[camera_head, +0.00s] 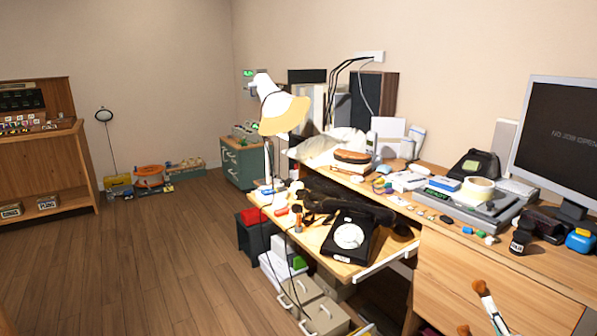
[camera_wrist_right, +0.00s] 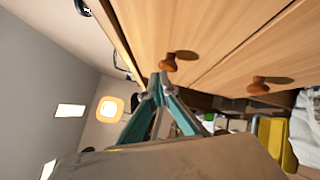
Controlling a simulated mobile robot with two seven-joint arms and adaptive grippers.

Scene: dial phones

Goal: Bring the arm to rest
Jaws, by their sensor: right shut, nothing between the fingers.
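My right gripper (camera_head: 487,298) is at the lower right of the head view, in front of the wooden drawer fronts of the desk. In the right wrist view its teal fingers (camera_wrist_right: 157,88) meet at the tips, shut with nothing between them. A round wooden knob (camera_wrist_right: 168,62) appears just beyond the fingertips; whether they touch it I cannot tell. A black dial phone (camera_head: 350,238) with a white dial sits on the pulled-out desk shelf, away from the gripper. My left gripper is not in view.
The desk (camera_head: 440,245) is crowded, with a monitor (camera_head: 560,140), a tape roll (camera_head: 477,190) and small items. A lamp (camera_head: 283,108) stands at its left. A second knob (camera_wrist_right: 258,86) sticks out from the drawer front. The wooden floor (camera_head: 150,270) at left is clear.

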